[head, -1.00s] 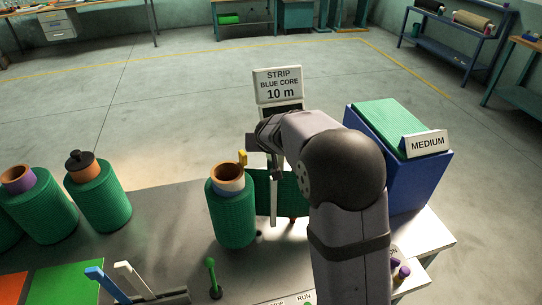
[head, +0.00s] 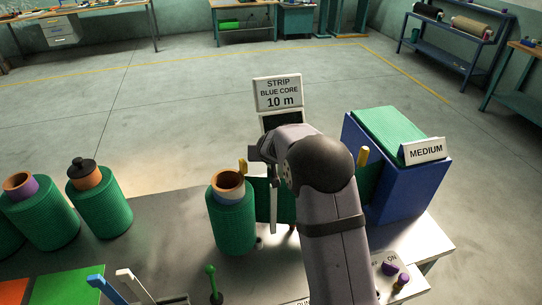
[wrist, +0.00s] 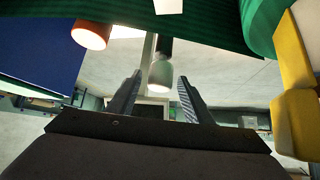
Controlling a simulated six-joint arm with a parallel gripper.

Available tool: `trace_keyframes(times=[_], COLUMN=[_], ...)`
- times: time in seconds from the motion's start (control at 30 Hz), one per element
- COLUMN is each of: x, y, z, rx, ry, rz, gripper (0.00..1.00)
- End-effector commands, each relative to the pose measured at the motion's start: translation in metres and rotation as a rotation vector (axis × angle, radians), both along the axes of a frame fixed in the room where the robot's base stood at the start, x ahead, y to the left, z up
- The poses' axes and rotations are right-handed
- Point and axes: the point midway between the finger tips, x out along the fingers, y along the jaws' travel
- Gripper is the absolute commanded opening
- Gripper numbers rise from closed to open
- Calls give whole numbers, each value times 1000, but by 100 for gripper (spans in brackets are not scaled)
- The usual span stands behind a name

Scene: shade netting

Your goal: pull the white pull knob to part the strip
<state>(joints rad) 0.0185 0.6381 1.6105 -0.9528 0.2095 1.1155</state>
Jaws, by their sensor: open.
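The white pull knob (wrist: 160,74) is a pale rounded cap on a dark stem, in the middle of the wrist view. My gripper (wrist: 160,80) is open, with one finger on each side of the knob in the wrist view. Gaps show on both sides; I cannot tell how deep the knob sits between the fingers. The green strip (wrist: 200,28) spans the top of the wrist view. In the head view my arm hides part of the strip (head: 285,205).
An orange knob (wrist: 92,34) is left of the white one. A yellow post (wrist: 294,60) stands close at right. The green roll (head: 232,215) and the blue box (head: 405,185) flank the strip. A sign (head: 278,93) reads STRIP, BLUE CORE, 10 m.

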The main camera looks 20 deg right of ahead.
Motion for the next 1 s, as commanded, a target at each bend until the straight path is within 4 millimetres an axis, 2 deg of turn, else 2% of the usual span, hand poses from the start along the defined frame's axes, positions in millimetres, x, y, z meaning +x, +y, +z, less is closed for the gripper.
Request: trace_keyframes(times=[0.33, 0.5, 0.53, 0.73, 1.0], x=[2, 2, 2, 2, 2], y=[-1, -1, -1, 0, -1], z=[-2, -2, -2, 7, 57], rx=[0, 0, 0, 0, 0], ry=[-1, 0, 0, -2, -2], rz=[0, 0, 0, -1, -2], gripper=[46, 5, 0, 0, 0])
